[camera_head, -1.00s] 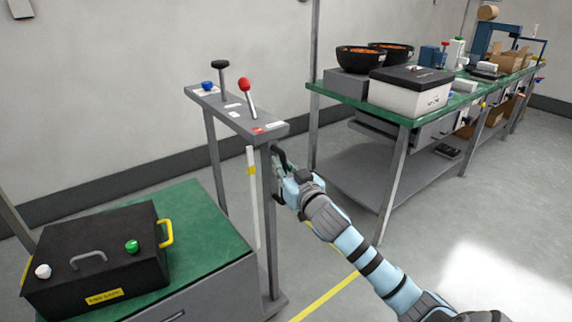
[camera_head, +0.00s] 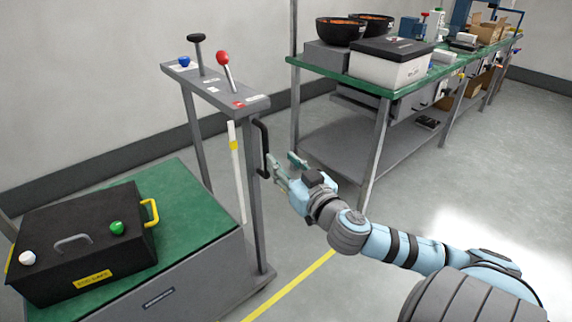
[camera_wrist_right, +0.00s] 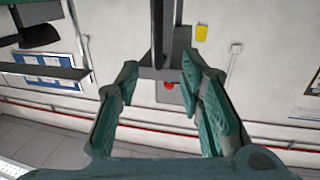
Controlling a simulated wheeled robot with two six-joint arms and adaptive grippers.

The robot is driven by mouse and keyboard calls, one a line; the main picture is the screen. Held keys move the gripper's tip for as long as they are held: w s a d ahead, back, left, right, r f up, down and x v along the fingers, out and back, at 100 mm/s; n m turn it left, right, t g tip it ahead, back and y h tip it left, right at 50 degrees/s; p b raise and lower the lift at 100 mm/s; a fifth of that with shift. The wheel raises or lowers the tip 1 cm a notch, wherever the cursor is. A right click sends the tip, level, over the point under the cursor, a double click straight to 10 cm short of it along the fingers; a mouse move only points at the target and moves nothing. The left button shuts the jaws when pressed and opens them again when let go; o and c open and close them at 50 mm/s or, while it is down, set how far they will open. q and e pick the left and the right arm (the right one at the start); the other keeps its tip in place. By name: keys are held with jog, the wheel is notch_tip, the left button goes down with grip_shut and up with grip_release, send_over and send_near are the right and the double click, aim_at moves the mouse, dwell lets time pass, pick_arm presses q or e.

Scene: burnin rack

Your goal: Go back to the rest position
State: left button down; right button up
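My left gripper is not in either view.
The stand carries a red-knobbed lever (camera_head: 223,58), a black-topped lever (camera_head: 196,40) and a blue knob (camera_head: 184,61). A black box (camera_head: 50,225) sits on a green-topped cabinet (camera_head: 200,215) at left. A green workbench (camera_head: 300,62) stands behind. Floor at right is clear.

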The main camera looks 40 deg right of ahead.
jog(key=shift+s+a, duration=0.2)
jog(key=shift+s, duration=0.3)
